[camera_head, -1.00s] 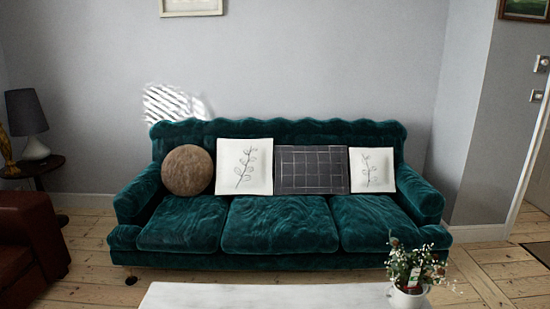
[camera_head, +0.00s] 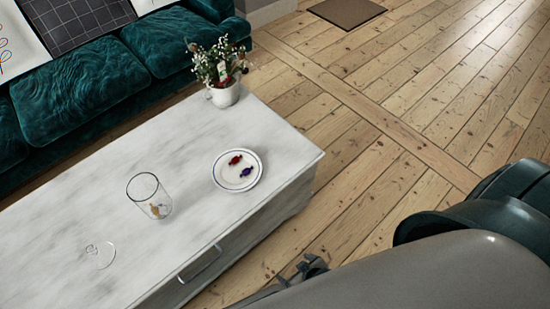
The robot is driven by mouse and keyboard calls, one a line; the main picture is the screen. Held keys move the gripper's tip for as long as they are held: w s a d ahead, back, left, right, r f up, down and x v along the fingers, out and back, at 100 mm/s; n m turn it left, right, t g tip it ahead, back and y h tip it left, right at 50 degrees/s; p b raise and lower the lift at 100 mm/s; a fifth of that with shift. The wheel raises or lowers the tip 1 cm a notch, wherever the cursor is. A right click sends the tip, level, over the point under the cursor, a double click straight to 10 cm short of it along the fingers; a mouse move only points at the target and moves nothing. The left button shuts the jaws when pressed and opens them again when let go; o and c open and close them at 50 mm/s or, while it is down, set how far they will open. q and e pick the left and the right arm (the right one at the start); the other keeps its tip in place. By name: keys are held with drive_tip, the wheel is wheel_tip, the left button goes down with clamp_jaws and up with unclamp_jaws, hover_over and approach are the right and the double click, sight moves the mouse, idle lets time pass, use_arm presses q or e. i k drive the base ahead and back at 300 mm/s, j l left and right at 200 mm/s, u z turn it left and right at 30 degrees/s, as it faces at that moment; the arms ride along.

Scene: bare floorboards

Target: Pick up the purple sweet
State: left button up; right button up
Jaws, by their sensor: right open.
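The purple sweet (camera_head: 247,172) lies on a small white plate (camera_head: 226,183) with a dark rim line, beside a red sweet (camera_head: 236,160). The plate stands near the right edge of a whitish table (camera_head: 190,120). My right gripper (camera_head: 308,263) is open, small and dark, partly hidden behind my grey arm at the bottom. It is beyond the table's edge in the picture, below and right of the plate, apart from the sweet. My left gripper is not in view.
A clear glass (camera_head: 148,190) with a yellowish sweet in it stands left of the plate. Another clear glass item (camera_head: 100,254) is at lower left. A flower pot (camera_head: 225,95) stands at the table's far end. A green sofa (camera_head: 80,85) is behind.

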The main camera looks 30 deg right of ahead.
sight(245, 173)
drive_tip(key=i+z, duration=0.1)
drive_tip(key=z, duration=0.35)
drive_tip(key=i+l+u, duration=0.1)
drive_tip(key=l+u, duration=0.25)
drive_tip(key=l, duration=0.4)
drive_tip(key=l+u, duration=0.35)
drive_tip(key=l, duration=0.4)
drive_tip(key=k+l+u, duration=0.1)
drive_tip(key=l+u, duration=0.3)
drive_tip(key=l, duration=0.35)
drive_tip(key=i+l+u, duration=0.15)
drive_tip(key=l+u, duration=0.25)
drive_tip(key=l, duration=0.25)
drive_tip(key=l+u, duration=0.45)
drive_tip(key=l, duration=0.2)
drive_tip(key=i+l+u, duration=0.1)
drive_tip(key=i+l, duration=0.1)
drive_tip(key=l, duration=0.25)
drive_tip(key=j+u, duration=0.05)
